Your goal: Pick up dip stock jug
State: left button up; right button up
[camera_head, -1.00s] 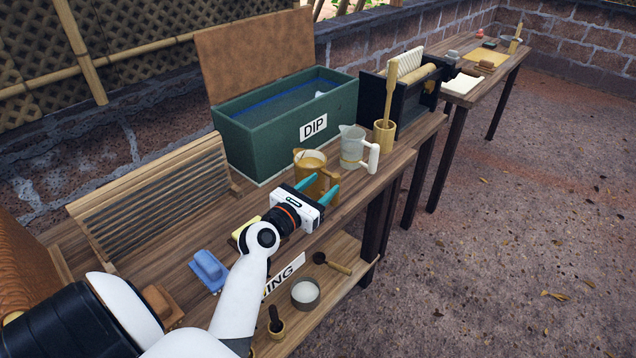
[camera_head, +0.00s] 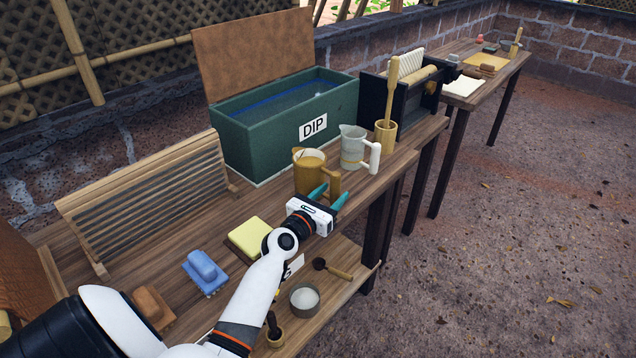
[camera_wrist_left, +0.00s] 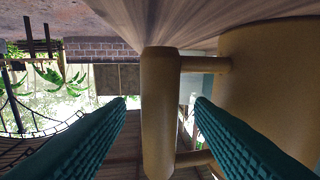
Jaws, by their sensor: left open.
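An amber-brown jug (camera_head: 308,175) stands upright on the wooden table in front of the green DIP tank, its handle facing right. A grey, translucent-looking jug (camera_head: 352,148) with a pale handle stands just behind it to the right. Which of them is the dip stock jug is not labelled. My left gripper (camera_head: 329,194) is open at the brown jug's handle side. In the left wrist view the tan upright handle (camera_wrist_left: 158,115) stands between the two teal fingers, with a gap on each side. The jug body (camera_wrist_left: 270,85) is at the right there. My right gripper is out of view.
The green DIP tank (camera_head: 250,145) stands behind the jugs. A wooden cup with a paddle (camera_head: 385,135) is to their right. A slatted rack (camera_head: 150,200), yellow sponge (camera_head: 250,234) and blue brush (camera_head: 205,270) lie left. A lower shelf holds a small bowl (camera_head: 304,298).

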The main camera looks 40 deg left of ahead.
pick_arm(q)
jog(key=shift+w, duration=1)
grip_shut()
jog(key=shift+r, duration=0.15)
